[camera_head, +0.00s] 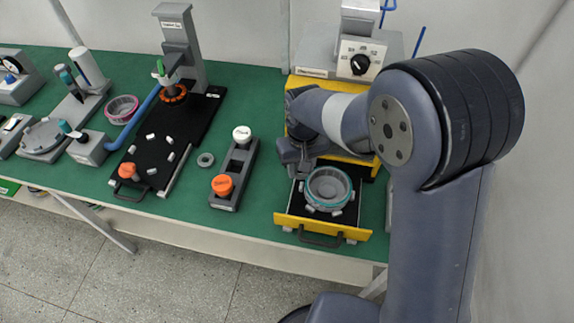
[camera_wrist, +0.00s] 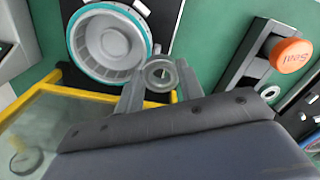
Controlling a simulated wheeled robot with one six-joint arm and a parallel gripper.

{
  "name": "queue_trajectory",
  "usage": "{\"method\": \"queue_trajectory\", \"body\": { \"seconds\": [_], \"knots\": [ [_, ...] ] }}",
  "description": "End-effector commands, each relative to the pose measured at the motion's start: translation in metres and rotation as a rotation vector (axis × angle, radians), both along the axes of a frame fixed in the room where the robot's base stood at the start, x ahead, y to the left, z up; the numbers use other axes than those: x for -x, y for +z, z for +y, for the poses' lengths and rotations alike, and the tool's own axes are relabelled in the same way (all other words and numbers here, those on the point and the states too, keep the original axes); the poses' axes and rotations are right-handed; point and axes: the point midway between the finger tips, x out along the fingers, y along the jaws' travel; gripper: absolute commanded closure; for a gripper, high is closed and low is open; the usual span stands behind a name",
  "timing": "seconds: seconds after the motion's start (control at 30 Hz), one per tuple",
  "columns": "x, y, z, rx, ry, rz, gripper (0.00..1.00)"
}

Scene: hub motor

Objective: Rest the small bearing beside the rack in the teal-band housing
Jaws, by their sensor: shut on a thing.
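My gripper (camera_wrist: 160,88) is shut on a small grey ring-shaped bearing (camera_wrist: 160,72), held between its two fingertips. The teal-band housing (camera_head: 327,205) stands in the pulled-out yellow drawer; it also shows in the wrist view (camera_wrist: 86,68), just left of the held bearing. In the head view my gripper (camera_head: 302,168) is at the housing's back left and hides the bearing. The rack (camera_head: 240,158) stands left of the drawer with an orange cap and a white cap.
The yellow drawer (camera_head: 290,222) has a dark floor and a front handle, under a yellow machine with a dial box (camera_head: 358,60). A black press plate (camera_head: 150,150) with small white parts is farther left. Green table is clear between rack and drawer.

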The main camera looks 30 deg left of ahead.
Motion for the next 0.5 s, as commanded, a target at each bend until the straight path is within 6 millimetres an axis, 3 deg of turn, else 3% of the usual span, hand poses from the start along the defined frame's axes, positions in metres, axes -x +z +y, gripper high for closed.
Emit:
{"method": "queue_trajectory", "body": {
  "seconds": [0.5],
  "knots": [
    [-0.026, 0.000, -0.058, 0.001, 0.160, 0.001, 0.93]
  ]
}}
